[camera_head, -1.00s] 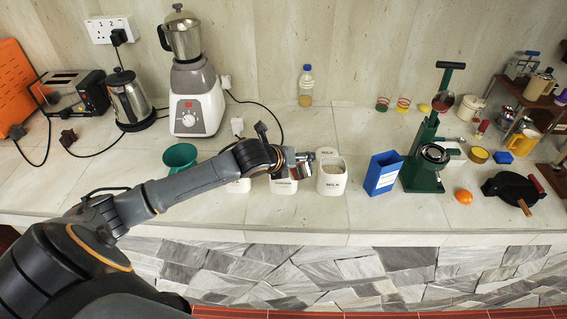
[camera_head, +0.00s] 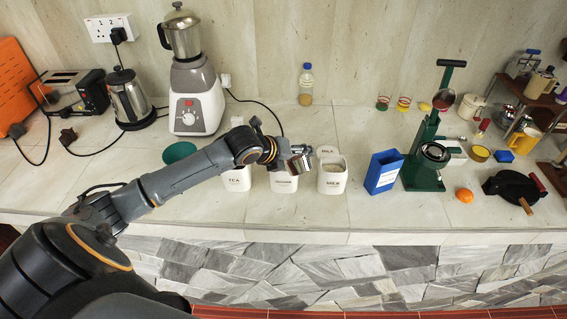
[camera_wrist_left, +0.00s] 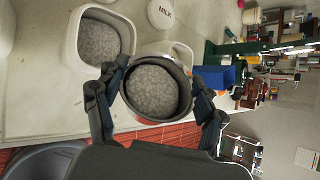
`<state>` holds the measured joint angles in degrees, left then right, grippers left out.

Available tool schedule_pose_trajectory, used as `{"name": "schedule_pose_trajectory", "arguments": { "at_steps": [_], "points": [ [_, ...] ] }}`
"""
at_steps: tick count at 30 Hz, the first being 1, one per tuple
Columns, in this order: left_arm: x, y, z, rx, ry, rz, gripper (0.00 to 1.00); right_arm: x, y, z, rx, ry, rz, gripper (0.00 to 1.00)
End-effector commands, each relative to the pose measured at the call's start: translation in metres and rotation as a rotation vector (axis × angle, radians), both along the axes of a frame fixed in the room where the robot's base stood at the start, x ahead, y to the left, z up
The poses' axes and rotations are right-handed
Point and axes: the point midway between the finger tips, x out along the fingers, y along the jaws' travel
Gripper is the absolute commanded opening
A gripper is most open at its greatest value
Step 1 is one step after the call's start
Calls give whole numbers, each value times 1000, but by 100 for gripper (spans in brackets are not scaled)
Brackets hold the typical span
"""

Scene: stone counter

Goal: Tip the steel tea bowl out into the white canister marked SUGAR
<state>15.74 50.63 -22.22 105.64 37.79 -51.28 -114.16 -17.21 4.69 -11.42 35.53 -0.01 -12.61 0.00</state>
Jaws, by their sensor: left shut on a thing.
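My left gripper (camera_wrist_left: 157,98) is shut on the steel tea bowl (camera_wrist_left: 186,84), one finger on each side. The wrist view looks into its round mouth, where grey speckled contents show. In the head view the bowl (camera_head: 300,163) is held above the gap between the middle canister and the MILK one. The middle white canister (camera_head: 284,184) has a dark label too small to read surely; it stands between the TEA and MILK canisters, where SUGAR would fit. An open white canister (camera_wrist_left: 72,45) with grey speckled contents shows left of the bowl in the wrist view. My right gripper is out of view.
The TEA canister (camera_head: 236,181) stands left and the open MILK canister (camera_head: 332,180) right, close beside the bowl. A MILK lid (camera_head: 329,151) lies behind. A blue box (camera_head: 383,174) and green press (camera_head: 425,160) stand further right. Counter in front is clear.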

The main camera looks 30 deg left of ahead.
Motion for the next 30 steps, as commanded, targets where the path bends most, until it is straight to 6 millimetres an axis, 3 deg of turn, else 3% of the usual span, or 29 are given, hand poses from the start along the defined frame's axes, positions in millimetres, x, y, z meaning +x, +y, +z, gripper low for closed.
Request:
{"name": "schedule_pose_trajectory", "arguments": {
  "at_steps": [8, 30],
  "points": [
    [1, 2, -2, -34, 13, 0, 34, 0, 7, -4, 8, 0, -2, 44],
    [3, 6, -1, -128, 50, 0, 34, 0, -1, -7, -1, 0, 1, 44]
  ]
}}
